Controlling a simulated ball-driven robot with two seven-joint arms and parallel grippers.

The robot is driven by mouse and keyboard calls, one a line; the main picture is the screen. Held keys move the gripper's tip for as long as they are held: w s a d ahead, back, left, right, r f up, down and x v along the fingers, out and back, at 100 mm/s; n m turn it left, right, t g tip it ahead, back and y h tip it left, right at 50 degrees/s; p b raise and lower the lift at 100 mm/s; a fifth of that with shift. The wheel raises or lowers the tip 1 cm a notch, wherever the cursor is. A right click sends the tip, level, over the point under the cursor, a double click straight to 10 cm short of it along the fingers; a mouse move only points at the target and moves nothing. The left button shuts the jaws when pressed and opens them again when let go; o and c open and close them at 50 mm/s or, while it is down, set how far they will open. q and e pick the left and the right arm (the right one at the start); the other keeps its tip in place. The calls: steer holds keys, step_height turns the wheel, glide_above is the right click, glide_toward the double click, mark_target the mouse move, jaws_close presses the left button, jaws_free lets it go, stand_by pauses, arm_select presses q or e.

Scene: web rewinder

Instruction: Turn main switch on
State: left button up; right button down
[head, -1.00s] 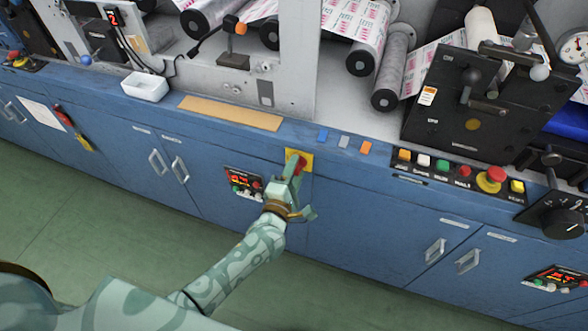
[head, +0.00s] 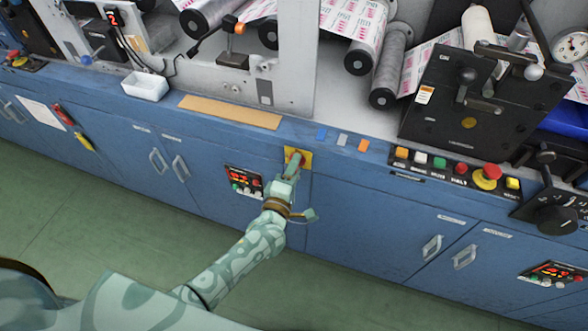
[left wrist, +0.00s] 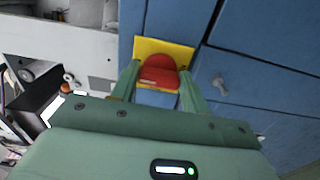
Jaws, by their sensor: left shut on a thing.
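The main switch is a red knob on a yellow plate (head: 305,154), set in the blue cabinet front near its top edge. In the left wrist view the red knob (left wrist: 159,71) sits between my fingers, with the yellow plate (left wrist: 148,47) behind it. My left gripper (head: 295,163) is at the switch and shut on the red knob. In the head view the fingers hide part of the knob. My right gripper is not in view.
A small control panel with red digits (head: 244,181) is just left of my left gripper. A button row (head: 440,165) runs along the ledge at the right. A white tray (head: 145,87) and a tan strip (head: 230,112) lie on the ledge. Green floor is clear in front.

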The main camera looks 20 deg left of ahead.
arm_select(q)
steer(key=o, duration=1)
steer(key=shift+s, duration=0.15)
steer(key=s+p, duration=0.1)
steer(key=s, duration=0.4)
steer(key=s+p, duration=0.1)
steer(key=s, duration=1)
steer(key=shift+a+p, duration=0.25)
steer(key=shift+p, duration=0.15)
